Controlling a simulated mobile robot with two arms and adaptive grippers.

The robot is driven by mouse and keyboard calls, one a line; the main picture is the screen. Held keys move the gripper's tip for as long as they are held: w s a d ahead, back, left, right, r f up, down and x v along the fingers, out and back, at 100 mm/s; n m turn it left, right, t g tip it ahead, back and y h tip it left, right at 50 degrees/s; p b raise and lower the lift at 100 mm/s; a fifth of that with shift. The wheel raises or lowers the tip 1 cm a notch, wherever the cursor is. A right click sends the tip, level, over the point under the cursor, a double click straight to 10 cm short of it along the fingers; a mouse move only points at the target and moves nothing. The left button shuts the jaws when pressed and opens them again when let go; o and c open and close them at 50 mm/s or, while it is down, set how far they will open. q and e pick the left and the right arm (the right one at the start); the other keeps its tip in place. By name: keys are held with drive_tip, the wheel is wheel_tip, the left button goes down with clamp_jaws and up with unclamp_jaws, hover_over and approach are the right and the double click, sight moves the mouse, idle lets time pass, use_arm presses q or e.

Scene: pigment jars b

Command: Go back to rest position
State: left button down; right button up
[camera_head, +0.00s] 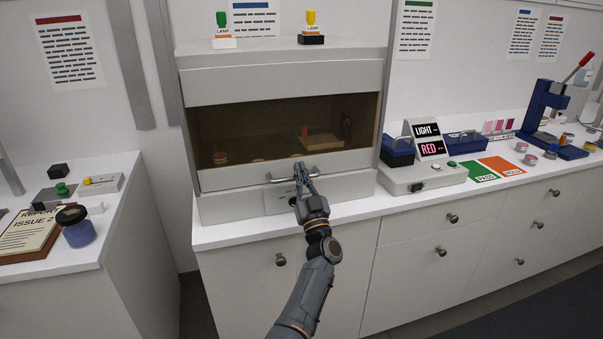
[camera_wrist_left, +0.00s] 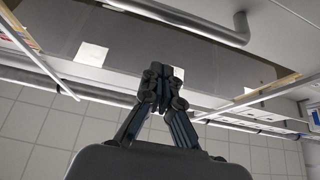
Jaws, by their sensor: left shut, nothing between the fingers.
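My left gripper (camera_head: 302,170) is shut and empty, just in front of the lower front of a grey cabinet (camera_head: 280,75) with a dark window. Its fingertips overlap the horizontal bar handle (camera_head: 340,170) in the head view; I cannot tell whether they touch it. In the left wrist view the closed fingers (camera_wrist_left: 160,72) show in the middle, and a grey bar handle (camera_wrist_left: 240,28) lies above and to the right, apart from them. My right gripper is in neither view.
A display box (camera_head: 432,150) reading LIGHT RED stands right of the cabinet, beside a blue bin (camera_head: 397,152). Green and orange mats (camera_head: 500,165) and a blue press (camera_head: 545,120) are farther right. A side counter at left holds a clipboard (camera_head: 30,232) and a blue jar (camera_head: 78,232).

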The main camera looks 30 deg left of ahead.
use_arm(q)
drive_tip(key=s+d+f+m+t+h, duration=0.2)
drive_tip(key=d+f+m+h, duration=0.35)
drive_tip(key=f, duration=0.65)
drive_tip(key=s+d+f+m+t+h, duration=0.1)
drive_tip(key=s+d+f+m+h, duration=0.2)
drive_tip(key=d+f+h, duration=0.65)
drive_tip(key=s+d+f+m+g+h, duration=0.1)
drive_tip(key=s+d+f+m+g, duration=0.15)
drive_tip(key=s+f, duration=0.65)
drive_tip(key=s+d+f+m+g+h, duration=0.1)
drive_tip(key=s+d+f+g+h, duration=0.15)
drive_tip(key=f, duration=1.25)
drive_tip(key=s+f+g, duration=0.7)
drive_tip(key=s+f, duration=0.9)
drive_tip(key=s, duration=0.5)
drive_tip(key=s+a+f+g, duration=0.1)
drive_tip(key=s+f+g, duration=0.1)
drive_tip(key=s, duration=0.9)
drive_tip(key=s+a+f+g, duration=0.1)
drive_tip(key=s+f+g, duration=0.2)
drive_tip(key=s, duration=0.9)
drive_tip(key=shift+f+g+p, duration=0.3)
drive_tip(key=shift+f+p, duration=0.05)
drive_tip(key=shift+f, duration=0.1)
